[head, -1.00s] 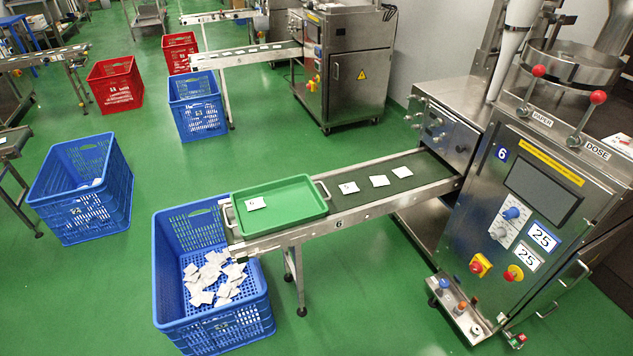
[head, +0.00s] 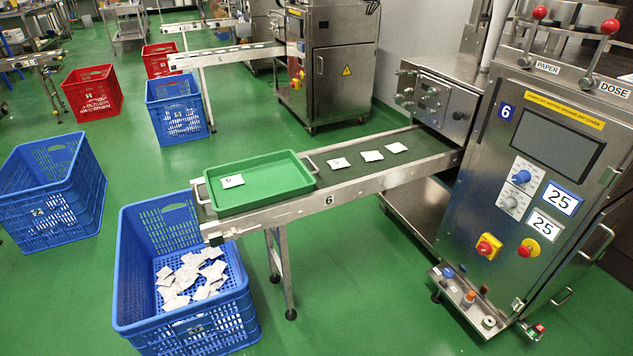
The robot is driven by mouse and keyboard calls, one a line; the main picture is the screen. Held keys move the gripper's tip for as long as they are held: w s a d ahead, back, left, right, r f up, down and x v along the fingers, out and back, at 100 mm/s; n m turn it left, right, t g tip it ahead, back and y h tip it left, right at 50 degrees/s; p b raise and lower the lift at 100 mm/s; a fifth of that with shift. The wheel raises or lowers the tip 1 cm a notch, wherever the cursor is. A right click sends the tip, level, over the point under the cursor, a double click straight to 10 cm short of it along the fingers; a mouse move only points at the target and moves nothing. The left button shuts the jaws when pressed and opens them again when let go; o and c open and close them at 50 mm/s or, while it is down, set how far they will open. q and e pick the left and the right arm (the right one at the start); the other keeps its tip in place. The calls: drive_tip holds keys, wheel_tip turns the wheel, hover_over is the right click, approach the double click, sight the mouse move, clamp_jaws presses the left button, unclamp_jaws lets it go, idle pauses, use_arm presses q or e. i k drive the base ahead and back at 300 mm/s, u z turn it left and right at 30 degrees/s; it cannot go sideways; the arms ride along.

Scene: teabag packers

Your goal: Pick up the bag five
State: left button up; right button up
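Three small white bags lie in a row on the dark conveyor belt of machine 6. The nearest to the tray (head: 339,164) carries a small dark mark that looks like a 5. The other two are the middle bag (head: 371,156) and the far bag (head: 396,148), with no mark that I can read. Another white bag (head: 232,181) with a small mark, perhaps a 6, lies in the green tray (head: 291,161) at the belt's end. Neither of my grippers is in view.
A blue crate (head: 136,318) with several loose bags stands below the belt end. The packing machine (head: 533,215) with knobs and levers stands at the right. Another blue crate (head: 93,209) is at the left. Green floor (head: 350,305) is clear in front of the conveyor.

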sight(342, 162)
drive_tip(key=z, duration=1.15)
drive_tip(key=i, duration=1.35)
drive_tip(key=u, duration=2.55)
